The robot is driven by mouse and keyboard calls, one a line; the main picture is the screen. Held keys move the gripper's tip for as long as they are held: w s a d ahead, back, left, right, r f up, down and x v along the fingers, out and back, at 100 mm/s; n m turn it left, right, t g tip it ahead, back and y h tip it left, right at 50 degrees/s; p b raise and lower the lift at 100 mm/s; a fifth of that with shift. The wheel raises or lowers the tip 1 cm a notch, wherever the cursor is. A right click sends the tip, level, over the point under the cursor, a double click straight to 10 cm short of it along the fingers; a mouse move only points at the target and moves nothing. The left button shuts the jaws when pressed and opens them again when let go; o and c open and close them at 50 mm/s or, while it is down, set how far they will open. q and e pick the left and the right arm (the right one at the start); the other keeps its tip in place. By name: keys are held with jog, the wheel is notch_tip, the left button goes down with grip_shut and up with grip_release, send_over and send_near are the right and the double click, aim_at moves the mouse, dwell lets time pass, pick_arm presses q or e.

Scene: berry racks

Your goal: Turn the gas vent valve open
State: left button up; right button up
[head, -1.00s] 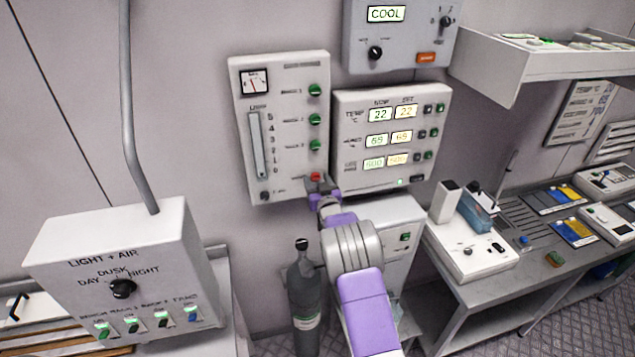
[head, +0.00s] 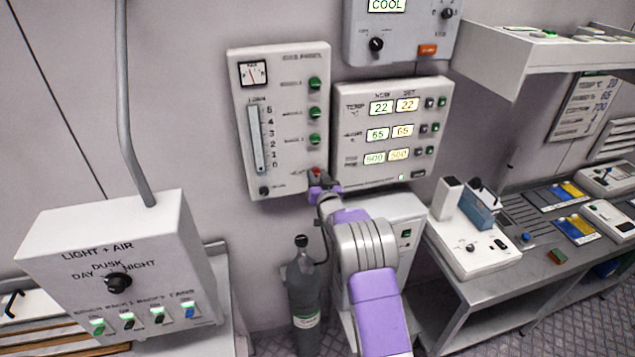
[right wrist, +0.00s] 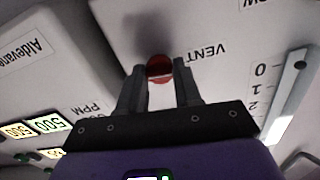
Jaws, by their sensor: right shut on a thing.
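The red vent valve knob (head: 316,172) sits at the lower right corner of the white gas panel (head: 285,65). In the right wrist view the red knob (right wrist: 159,68) shows between the two dark fingers, beside the upside-down word VENT. My right gripper (head: 318,184) is at the knob and shut on it, and it covers part of it in the head view. Its fingers also show in the right wrist view (right wrist: 159,82). The knob's turn angle is hard to make out. My left gripper is not in view.
A panel with number displays (head: 425,115) stands close to the right of the gas panel. A grey gas cylinder (head: 303,300) stands below, left of my right arm. A light and air box (head: 65,230) is at lower left, and a bench (head: 545,268) at right.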

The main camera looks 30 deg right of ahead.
jog(key=m+b, duration=1.3)
jog(key=b, duration=0.5)
jog(key=shift+f, duration=0.1)
jog(key=shift+m+b, duration=1.15)
jog(key=shift+m, duration=0.55)
jog(key=shift+r, duration=0.2)
jog(key=o, duration=1)
jog(key=shift+o, duration=0.2)
jog(key=shift+f, duration=0.1)
jog(key=b+v, duration=0.2)
jog(key=v, duration=0.5)
jog(key=shift+s, duration=0.3)
